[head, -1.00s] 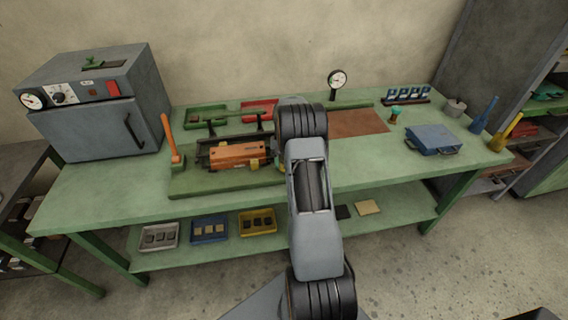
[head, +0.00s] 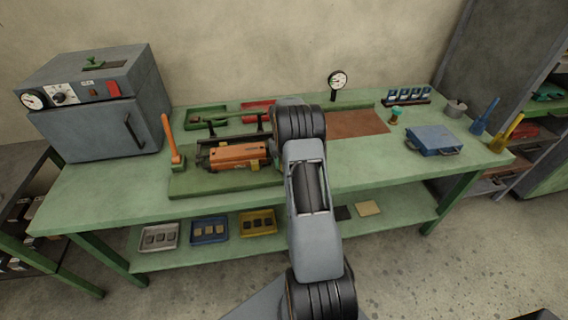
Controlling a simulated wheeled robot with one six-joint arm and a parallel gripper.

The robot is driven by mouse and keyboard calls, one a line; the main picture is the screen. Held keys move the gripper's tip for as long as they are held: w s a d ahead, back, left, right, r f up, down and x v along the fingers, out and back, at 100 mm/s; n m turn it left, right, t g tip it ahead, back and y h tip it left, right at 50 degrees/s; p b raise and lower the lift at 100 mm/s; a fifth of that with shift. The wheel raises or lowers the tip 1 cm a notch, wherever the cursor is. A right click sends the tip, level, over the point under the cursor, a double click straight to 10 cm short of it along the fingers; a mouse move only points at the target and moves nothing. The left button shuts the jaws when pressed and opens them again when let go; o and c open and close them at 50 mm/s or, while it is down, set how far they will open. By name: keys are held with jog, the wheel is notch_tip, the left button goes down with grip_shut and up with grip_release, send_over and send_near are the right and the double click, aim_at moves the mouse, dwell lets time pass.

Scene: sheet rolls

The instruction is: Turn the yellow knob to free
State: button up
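The sheet roller machine, with an orange body (head: 238,156) and dark ends, sits on a green base plate (head: 205,186) on the bench. An orange lever (head: 170,138) stands upright at its left end. I cannot make out the yellow knob now; the right end of the machine is partly behind my arm. My gripper is hidden behind my own arm links, which reach over the bench to the machine's right end. I cannot see its fingers or whether they touch anything.
A grey oven (head: 98,105) stands at the bench's left end. Behind the machine are a green tray (head: 206,115) and a red tray (head: 259,112). A dial gauge (head: 337,80), brown mat (head: 357,122) and blue case (head: 432,139) are to the right. The bench's front right (head: 400,168) is clear.

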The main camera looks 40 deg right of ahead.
jog(key=o, duration=0.4)
jog(key=v, duration=1.3)
jog(key=shift+w+d+r, duration=0.1)
jog(key=shift+w+r, duration=0.1)
jog(key=shift+r, duration=0.1)
